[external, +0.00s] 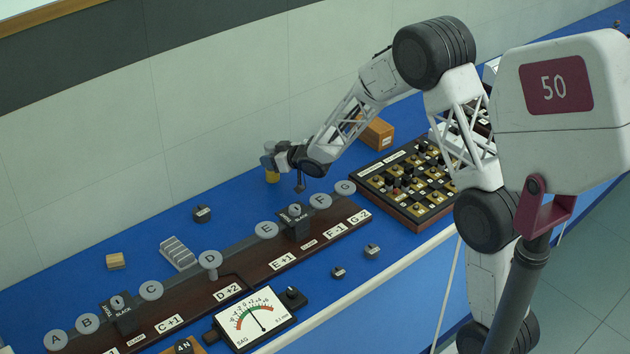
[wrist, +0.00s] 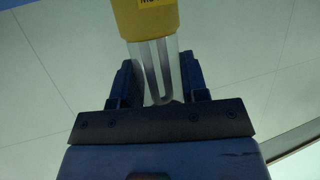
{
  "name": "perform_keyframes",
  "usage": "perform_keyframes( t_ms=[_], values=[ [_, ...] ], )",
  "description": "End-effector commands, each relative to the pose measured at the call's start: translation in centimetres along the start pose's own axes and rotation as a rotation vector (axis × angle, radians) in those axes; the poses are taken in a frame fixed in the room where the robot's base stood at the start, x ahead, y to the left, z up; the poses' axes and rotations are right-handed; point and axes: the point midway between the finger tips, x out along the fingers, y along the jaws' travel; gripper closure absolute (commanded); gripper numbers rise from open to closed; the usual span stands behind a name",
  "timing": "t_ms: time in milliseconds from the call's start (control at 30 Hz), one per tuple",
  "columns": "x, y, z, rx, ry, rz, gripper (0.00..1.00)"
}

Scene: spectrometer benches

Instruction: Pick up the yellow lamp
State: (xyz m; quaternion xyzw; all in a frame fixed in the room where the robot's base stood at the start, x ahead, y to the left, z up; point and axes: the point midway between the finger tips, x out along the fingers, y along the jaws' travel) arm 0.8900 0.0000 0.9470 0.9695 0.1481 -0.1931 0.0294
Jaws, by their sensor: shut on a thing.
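The yellow lamp (wrist: 147,20) has a yellow body with a partly cut-off label and a clear glass end with a U-shaped tube inside. In the wrist view its glass end lies between the blue fingers of my gripper (wrist: 156,85), which is shut on it. In the external view my gripper (external: 268,161) is at the back of the blue bench near the wall. The lamp's yellow part (external: 272,177) shows just below the fingers. I cannot tell whether it touches the bench.
A long dark rail board (external: 205,296) with lettered grey discs lies in front. A dial meter (external: 252,318) stands at the front edge. A board of small parts (external: 410,185) and an orange-brown box (external: 377,133) are to the right. A grey stepped block (external: 178,253) lies left.

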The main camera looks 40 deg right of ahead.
Motion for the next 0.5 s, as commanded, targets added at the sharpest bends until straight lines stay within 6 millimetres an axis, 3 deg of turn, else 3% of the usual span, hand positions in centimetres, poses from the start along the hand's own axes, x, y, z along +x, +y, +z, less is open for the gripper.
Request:
perform_keyframes(
  t_ms=[500],
  values=[
    [-2.7,0.0,-6.7,-0.001,0.002,0.001,0.89]
  ],
)
